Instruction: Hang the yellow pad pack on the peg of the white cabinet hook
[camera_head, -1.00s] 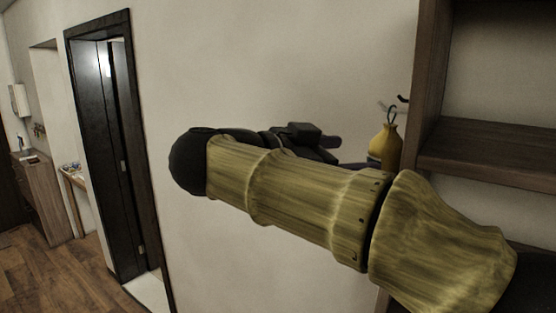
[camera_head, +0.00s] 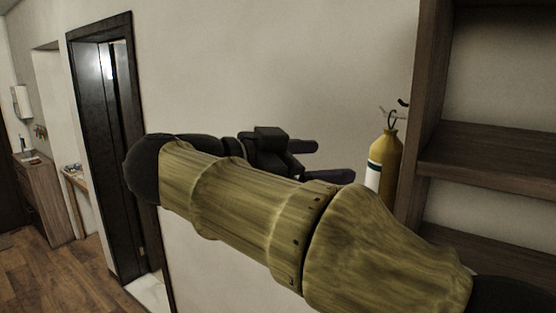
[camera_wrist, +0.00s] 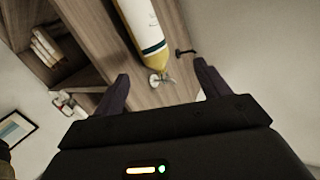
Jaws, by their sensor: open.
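The yellow pad pack (camera_head: 386,153) looks like a yellow bottle shape with a white and dark-banded label. It hangs by a loop at its top beside the wooden shelf unit. In the wrist view the pack (camera_wrist: 139,25) lies against the wood panel, its narrow end near a white hook (camera_wrist: 155,83). Whether its loop is on that hook's peg I cannot tell. The white hook is small in the head view (camera_head: 385,110). My gripper (camera_head: 335,161) is open and empty, left of the pack and apart from it. In the wrist view its fingers (camera_wrist: 163,82) spread either side of the white hook.
A dark hook (camera_wrist: 186,51) sticks out beside the white one; it also shows in the head view (camera_head: 403,102). The wooden shelf unit (camera_head: 430,90) stands at right. The wall (camera_head: 270,60) behind my arm is bare. A dark door frame (camera_head: 75,120) is at left.

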